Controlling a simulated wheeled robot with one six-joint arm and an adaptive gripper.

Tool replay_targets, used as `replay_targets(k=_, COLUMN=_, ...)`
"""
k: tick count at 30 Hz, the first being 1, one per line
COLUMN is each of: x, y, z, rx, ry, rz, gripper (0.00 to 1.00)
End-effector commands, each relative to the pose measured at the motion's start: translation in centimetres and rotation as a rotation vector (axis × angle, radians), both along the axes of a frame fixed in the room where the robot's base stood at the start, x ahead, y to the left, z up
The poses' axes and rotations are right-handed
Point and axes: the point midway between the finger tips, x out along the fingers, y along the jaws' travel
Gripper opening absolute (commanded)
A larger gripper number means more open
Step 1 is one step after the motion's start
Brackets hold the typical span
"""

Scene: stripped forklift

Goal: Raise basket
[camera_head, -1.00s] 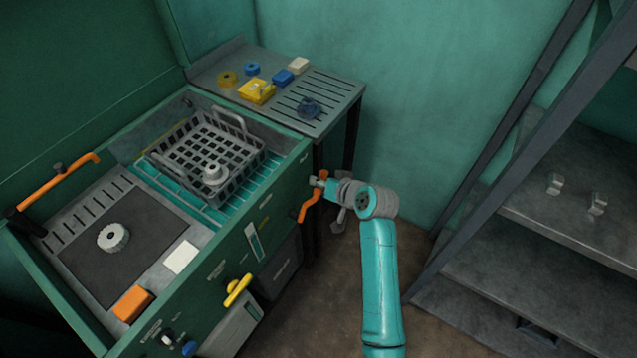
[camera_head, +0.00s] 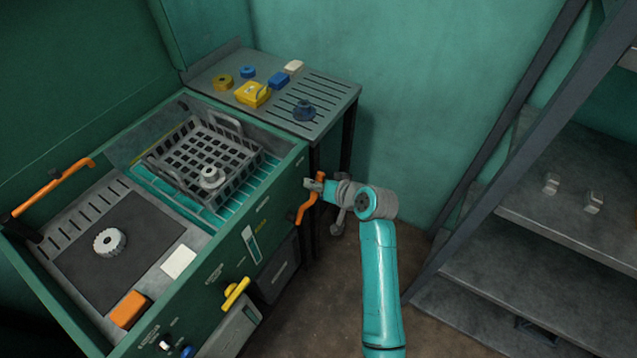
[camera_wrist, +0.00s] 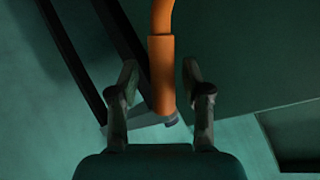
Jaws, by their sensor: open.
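The basket (camera_head: 174,180) is a dark wire basket with raised handles, sitting in the teal-slatted basin of the green machine. A light grey gear-like part (camera_head: 211,176) lies in it. An orange crank handle (camera_head: 306,203) is on the machine's right side, below the basin. My gripper (camera_head: 309,184) is at this handle. In the wrist view, my gripper (camera_wrist: 160,82) is open, with one finger on each side of the orange handle (camera_wrist: 162,78). Gaps show between the handle and both fingers.
A side table (camera_head: 327,101) at the back holds several small yellow, blue and white items. An orange lever (camera_head: 55,188) is at the machine's left. A yellow handle (camera_head: 236,293) is on the front. A grey shelf rack (camera_head: 560,215) stands at the right; floor between is clear.

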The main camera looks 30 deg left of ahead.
Motion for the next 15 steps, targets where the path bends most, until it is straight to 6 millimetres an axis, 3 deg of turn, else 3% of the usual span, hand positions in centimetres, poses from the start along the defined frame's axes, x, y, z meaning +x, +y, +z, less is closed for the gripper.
replay_targets(k=15, x=-2.9, y=-7.0, z=5.0, rx=0.001, ry=-0.001, rz=-0.002, gripper=0.49)
